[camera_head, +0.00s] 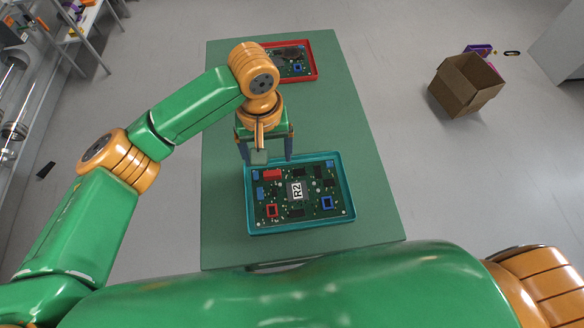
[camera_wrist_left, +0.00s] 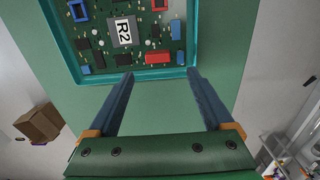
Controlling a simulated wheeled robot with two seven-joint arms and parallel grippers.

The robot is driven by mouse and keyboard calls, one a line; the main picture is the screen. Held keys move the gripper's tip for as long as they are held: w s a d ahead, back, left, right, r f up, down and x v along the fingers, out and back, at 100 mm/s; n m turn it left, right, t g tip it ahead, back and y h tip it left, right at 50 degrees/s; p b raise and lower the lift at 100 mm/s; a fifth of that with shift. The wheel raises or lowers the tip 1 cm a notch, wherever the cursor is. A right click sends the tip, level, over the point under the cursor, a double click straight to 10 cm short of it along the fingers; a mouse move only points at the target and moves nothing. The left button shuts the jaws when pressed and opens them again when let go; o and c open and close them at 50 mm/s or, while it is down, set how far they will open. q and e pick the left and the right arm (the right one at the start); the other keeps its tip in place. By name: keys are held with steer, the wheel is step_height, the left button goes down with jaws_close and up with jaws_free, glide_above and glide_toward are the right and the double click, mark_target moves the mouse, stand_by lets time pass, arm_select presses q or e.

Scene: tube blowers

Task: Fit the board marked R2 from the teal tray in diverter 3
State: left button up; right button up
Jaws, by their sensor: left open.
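The green circuit board marked R2 (camera_head: 297,190) lies flat in the teal tray (camera_head: 349,205) on the green table, nearest to me. Its white R2 label faces up. In the left wrist view the board (camera_wrist_left: 98,51) and the teal tray's edge (camera_wrist_left: 150,75) fill the upper part. My left gripper (camera_head: 266,157) is open and empty at the far edge of the teal tray. In the left wrist view its two fingers (camera_wrist_left: 158,75) are wide apart, with their tips near the tray's edge. Diverter 3 is not identifiable in view. My right gripper is not in view.
A red tray (camera_head: 316,68) holding another board stands at the table's far end. The green table (camera_head: 225,225) is otherwise clear. An open cardboard box (camera_head: 463,86) is on the floor to the right. Clear tube equipment (camera_head: 15,90) stands at the far left.

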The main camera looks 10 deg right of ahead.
mark_target(272, 175)
arm_select(q)
steer(key=f, duration=0.1)
steer(key=s+f, duration=0.1)
steer(key=f, duration=0.3)
steer(key=shift+s+d+f, duration=0.15)
steer(key=shift+s+f, duration=0.1)
steer(key=shift+s, duration=0.05)
steer(key=shift+w+f, duration=0.3)
steer(key=shift+f, duration=0.05)
steer(key=shift+r, duration=0.1)
jaws_close()
